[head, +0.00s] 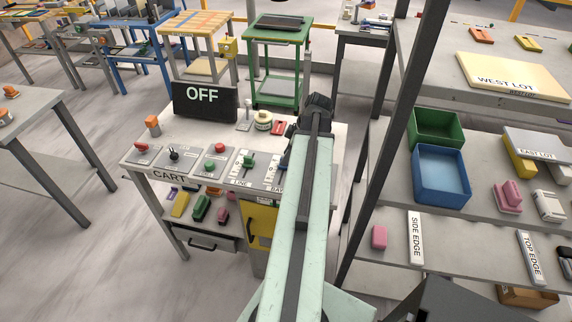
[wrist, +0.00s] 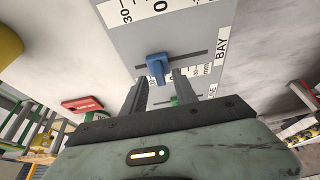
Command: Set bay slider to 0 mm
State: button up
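The BAY label (wrist: 222,44) is right of the slot. White scale strips with 0 and 30 marks lie beyond and below the slot; the knob's exact reading cannot be told. My gripper (wrist: 159,78) is open, its two fingers apart and pointing at the panel, with the knob in line with the gap. Contact cannot be told. In the head view, the bay panel (head: 271,172) is partly hidden by my arm.
Beside it on the cart (head: 180,122) are a green-knob slider (head: 248,160), a green button (head: 219,148), a black knob (head: 174,155) and a red button (head: 142,147). An OFF display (head: 205,99) stands behind. A shelf post (head: 385,125) rises right of my arm.

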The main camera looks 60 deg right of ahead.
jog(key=shift+w+f, duration=0.25)
jog(key=shift+f, duration=0.4)
jog(key=shift+a+r, duration=0.1)
grip_shut()
dwell(0.9)
